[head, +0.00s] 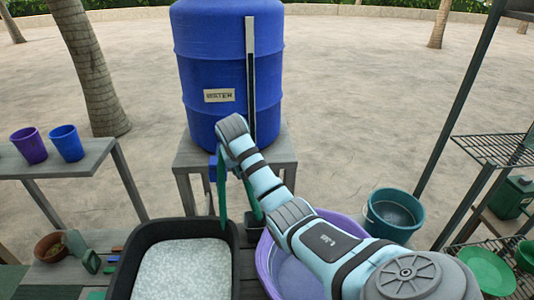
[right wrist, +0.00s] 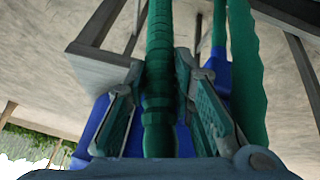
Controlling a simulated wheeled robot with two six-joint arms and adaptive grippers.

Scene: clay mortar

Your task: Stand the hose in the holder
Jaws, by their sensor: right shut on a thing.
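The green hose (head: 222,185) hangs below the front of the blue water barrel (head: 225,70). My right arm reaches up to the barrel's lower front and hides most of its gripper there in the head view. In the right wrist view my right gripper (right wrist: 158,95) is shut on the hose (right wrist: 160,40), which runs lengthwise between the two finger pads. Another length of hose (right wrist: 245,70) passes to the right, outside the fingers. A pale upright strip (head: 250,60) runs down the barrel's front; I cannot tell whether it is the holder. My left gripper is not in view.
The barrel stands on a grey wooden stand (head: 187,160). Below are a black tub (head: 125,262) of pale material and a purple basin (head: 266,262). A teal bucket (head: 393,213) is at right, near wire shelves (head: 495,150). Two cups (head: 66,142) stand on the left table.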

